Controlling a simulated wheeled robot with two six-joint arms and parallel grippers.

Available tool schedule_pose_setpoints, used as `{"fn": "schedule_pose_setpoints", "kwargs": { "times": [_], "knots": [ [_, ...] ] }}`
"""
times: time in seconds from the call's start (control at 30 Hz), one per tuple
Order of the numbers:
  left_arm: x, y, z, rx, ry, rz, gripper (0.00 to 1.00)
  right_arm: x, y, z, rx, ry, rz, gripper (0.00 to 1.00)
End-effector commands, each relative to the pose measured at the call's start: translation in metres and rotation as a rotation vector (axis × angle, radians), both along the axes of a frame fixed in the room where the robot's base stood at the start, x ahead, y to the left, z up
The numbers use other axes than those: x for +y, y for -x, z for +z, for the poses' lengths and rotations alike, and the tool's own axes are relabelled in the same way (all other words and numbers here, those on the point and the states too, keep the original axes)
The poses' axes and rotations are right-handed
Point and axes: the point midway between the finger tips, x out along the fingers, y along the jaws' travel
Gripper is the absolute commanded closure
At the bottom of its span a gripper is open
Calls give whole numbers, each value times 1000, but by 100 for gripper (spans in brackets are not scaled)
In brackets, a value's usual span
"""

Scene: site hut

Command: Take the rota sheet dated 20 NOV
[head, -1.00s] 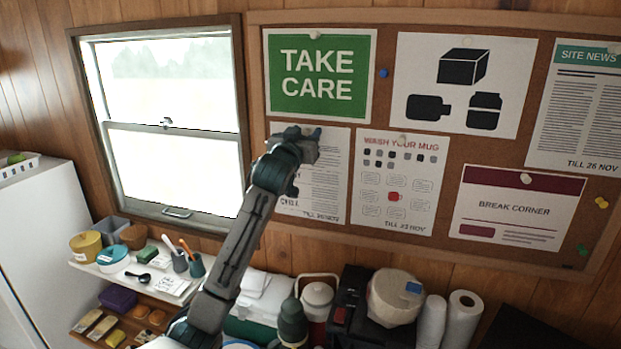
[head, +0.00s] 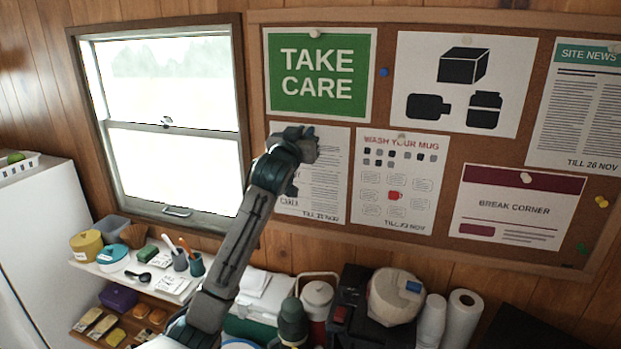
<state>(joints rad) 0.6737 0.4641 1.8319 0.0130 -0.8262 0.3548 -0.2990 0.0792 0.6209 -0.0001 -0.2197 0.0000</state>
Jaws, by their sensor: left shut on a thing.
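A white printed sheet (head: 327,175) with grey text lines hangs on the cork board below the TAKE CARE poster. Its foot reads TILL and a NOV date whose day is too small to read surely. My left gripper (head: 311,139) is at the sheet's top edge, shut on what seems to be its pin; the jaws hide the pin. My left wrist covers the sheet's upper left, including any heading. The sheet hangs flat against the board. My right gripper is not in view.
The cork board (head: 450,188) also holds the WASH YOUR MUG sheet (head: 425,190) close on the right, the TAKE CARE poster (head: 320,107) above, and a BREAK CORNER notice (head: 515,207). A window (head: 170,165) is on the left. Below stand a red-and-white jug (head: 317,298) and paper rolls (head: 462,315).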

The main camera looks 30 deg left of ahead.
Motion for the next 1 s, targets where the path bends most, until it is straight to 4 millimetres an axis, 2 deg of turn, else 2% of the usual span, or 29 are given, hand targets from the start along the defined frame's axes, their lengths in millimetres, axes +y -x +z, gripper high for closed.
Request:
{"fn": "schedule_pose_setpoints", "kwargs": {
  "times": [1.0],
  "knots": [
    [-9,39,0,-1,-1,0,100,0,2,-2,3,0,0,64]
  ]
}}
